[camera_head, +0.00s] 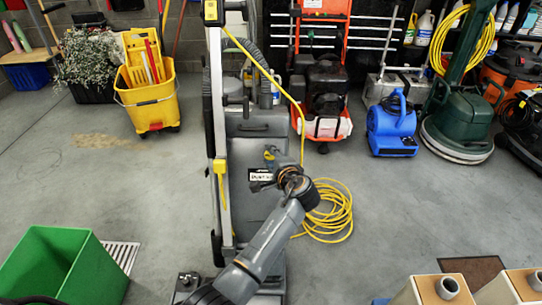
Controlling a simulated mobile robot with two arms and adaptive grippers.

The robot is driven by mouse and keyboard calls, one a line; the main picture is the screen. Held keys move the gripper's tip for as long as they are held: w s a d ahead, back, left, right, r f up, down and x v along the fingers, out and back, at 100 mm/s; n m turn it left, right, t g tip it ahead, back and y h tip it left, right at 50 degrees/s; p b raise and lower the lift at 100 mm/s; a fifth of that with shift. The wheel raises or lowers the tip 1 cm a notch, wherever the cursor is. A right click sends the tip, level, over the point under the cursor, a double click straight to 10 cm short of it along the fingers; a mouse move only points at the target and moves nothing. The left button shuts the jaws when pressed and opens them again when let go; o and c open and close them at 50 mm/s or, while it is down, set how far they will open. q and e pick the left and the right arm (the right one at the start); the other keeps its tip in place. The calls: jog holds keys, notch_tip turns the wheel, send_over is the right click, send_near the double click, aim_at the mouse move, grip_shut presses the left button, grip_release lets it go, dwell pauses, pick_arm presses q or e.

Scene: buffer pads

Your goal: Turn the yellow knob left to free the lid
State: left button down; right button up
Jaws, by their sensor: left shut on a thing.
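A grey floor-cleaning machine (247,210) stands upright in the middle of the head view. A small yellow knob (269,155) shows on its front, just above a white label. My left arm reaches up from the bottom centre to the machine's front. I cannot make out the lid's edge or the way the knob points. My right gripper is not in view.
A yellow cable hangs down the machine to a coil (338,222) on the floor at its right. A yellow mop bucket (150,105) and blue blower (391,130) stand behind. Floor at left is mostly clear.

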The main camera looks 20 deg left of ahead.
pick_arm(q)
jog(key=shift+n, duration=0.5)
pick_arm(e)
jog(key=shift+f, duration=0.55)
pick_arm(q)
jog(key=c, duration=1)
grip_release()
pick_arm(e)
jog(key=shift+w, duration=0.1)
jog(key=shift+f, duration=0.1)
